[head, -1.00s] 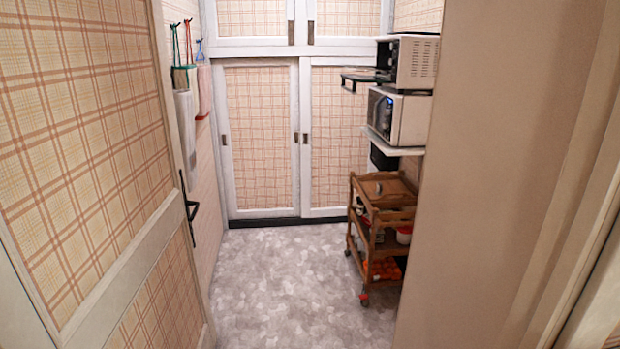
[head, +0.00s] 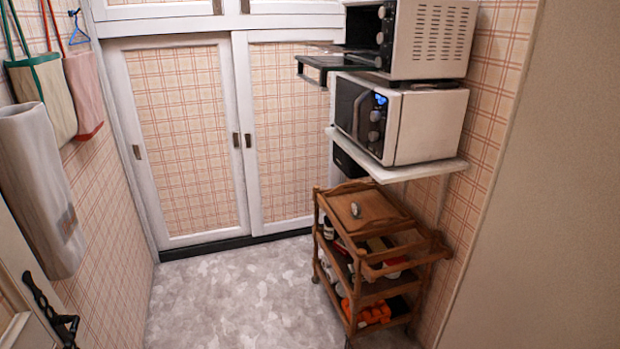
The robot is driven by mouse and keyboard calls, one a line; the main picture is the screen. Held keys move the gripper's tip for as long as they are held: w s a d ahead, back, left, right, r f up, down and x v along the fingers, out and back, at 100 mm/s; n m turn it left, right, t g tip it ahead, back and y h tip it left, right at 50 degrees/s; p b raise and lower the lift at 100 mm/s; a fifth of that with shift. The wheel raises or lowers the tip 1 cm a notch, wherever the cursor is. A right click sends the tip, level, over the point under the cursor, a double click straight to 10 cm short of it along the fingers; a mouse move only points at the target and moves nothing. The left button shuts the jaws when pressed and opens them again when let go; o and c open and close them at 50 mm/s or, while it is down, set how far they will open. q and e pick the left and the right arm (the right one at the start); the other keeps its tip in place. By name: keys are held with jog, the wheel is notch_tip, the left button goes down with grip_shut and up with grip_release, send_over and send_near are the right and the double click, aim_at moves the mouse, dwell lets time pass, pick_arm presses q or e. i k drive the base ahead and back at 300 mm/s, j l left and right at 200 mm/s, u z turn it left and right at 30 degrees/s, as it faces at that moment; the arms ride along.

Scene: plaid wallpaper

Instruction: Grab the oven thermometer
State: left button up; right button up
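A small round silvery object (head: 355,210) stands on the top board of the wooden cart (head: 371,271) at the right. It may be the oven thermometer, but it is too small to tell. The oven (head: 428,38) on top of the stack has its door (head: 345,64) open toward the left, and its inside is mostly hidden from this angle. Neither of my grippers is in view.
A microwave (head: 401,122) sits on a white shelf (head: 398,169) under the oven. Bags and cloth (head: 42,190) hang on the left wall. A door handle (head: 48,309) is at lower left. The grey floor (head: 235,295) is clear between door and cart.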

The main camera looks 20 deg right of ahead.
aim_at(356, 209)
jog(key=i+z, duration=0.25)
jog(key=i, duration=0.2)
jog(key=i+j+z, duration=0.2)
jog(key=i, duration=0.25)
jog(key=i+j+z, duration=0.25)
jog(key=i, duration=0.2)
